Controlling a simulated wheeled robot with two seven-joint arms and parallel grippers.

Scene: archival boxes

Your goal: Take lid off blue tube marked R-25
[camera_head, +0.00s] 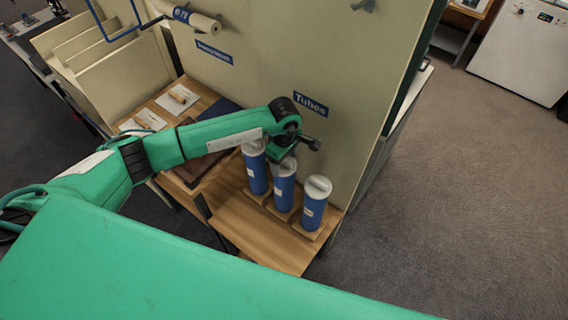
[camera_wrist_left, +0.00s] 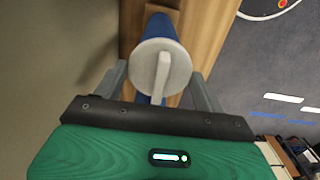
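Three blue tubes with pale lids stand in a row on wooden bases: a left tube (camera_head: 256,174), a middle tube (camera_head: 284,188) and a right tube (camera_head: 314,205). Their small white labels are too small to read, so I cannot tell which is R-25. My left gripper (camera_head: 283,160) is over the middle tube's top and partly hides its lid. In the left wrist view, a round pale lid (camera_wrist_left: 178,70) with a raised bar handle (camera_wrist_left: 162,77) sits on a blue tube (camera_wrist_left: 160,27). The open fingers are on either side of it, apart from the handle. My right gripper is out of view.
The tubes stand on a wooden table (camera_head: 262,240) against a beige panel (camera_head: 335,60) with a "Tubes" sign (camera_head: 311,104). A dark flat folder or box (camera_head: 196,168) lies to their left. Open carpet (camera_head: 450,190) is at the right.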

